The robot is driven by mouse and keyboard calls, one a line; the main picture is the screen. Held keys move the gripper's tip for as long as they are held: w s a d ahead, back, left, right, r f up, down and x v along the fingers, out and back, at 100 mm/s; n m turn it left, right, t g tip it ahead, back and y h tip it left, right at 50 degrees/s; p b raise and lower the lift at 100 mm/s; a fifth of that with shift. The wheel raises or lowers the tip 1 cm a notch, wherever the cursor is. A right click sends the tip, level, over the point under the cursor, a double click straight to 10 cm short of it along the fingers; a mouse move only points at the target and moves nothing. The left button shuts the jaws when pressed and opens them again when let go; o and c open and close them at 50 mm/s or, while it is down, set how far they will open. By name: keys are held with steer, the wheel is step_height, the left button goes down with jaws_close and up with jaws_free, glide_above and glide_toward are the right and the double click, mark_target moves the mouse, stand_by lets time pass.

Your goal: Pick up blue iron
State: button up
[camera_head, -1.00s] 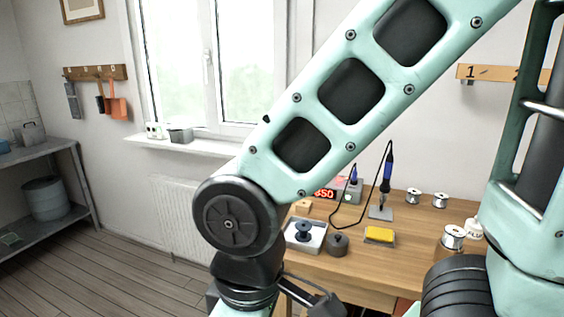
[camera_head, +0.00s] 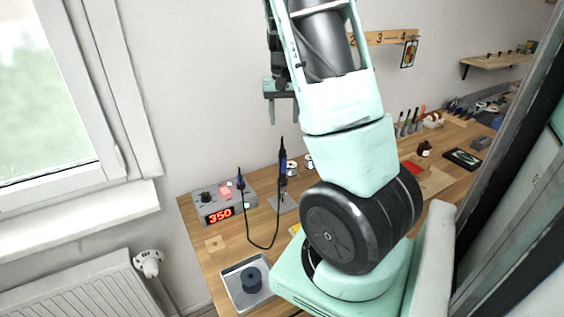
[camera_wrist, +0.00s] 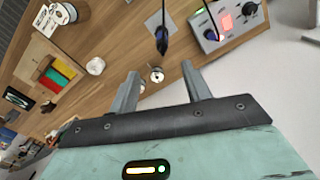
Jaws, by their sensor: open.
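The blue iron (camera_head: 283,162) stands upright in its stand on the wooden bench in the head view, with a black cord looping from it towards the station that reads 350. In the wrist view the iron (camera_wrist: 162,36) shows near the top, beyond my fingers. My gripper (camera_wrist: 160,80) is open and empty, with two grey fingers spread apart. In the head view my gripper (camera_head: 272,115) hangs high, above and slightly left of the iron's top, apart from it. My arm hides part of the bench.
The soldering station (camera_head: 222,205) stands left of the iron. A metal tray (camera_head: 238,297) with a dark spool is at the front left.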

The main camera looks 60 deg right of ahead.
steer(key=p, duration=0.3)
glide_toward(282, 162)
steer(key=f, duration=0.2)
steer(key=d+f, duration=0.1)
steer(key=f, duration=0.2)
steer(key=shift+f, duration=0.3)
steer(key=shift+w+d+f+p, duration=0.15)
steer(key=shift+f+p, duration=0.35)
steer(key=shift+f, duration=0.9)
steer(key=shift+w+a+f+p, duration=0.15)
steer(key=shift+f+p, duration=0.35)
steer(key=shift+f, duration=0.85)
steer(key=shift+d, duration=0.1)
jaws_close()
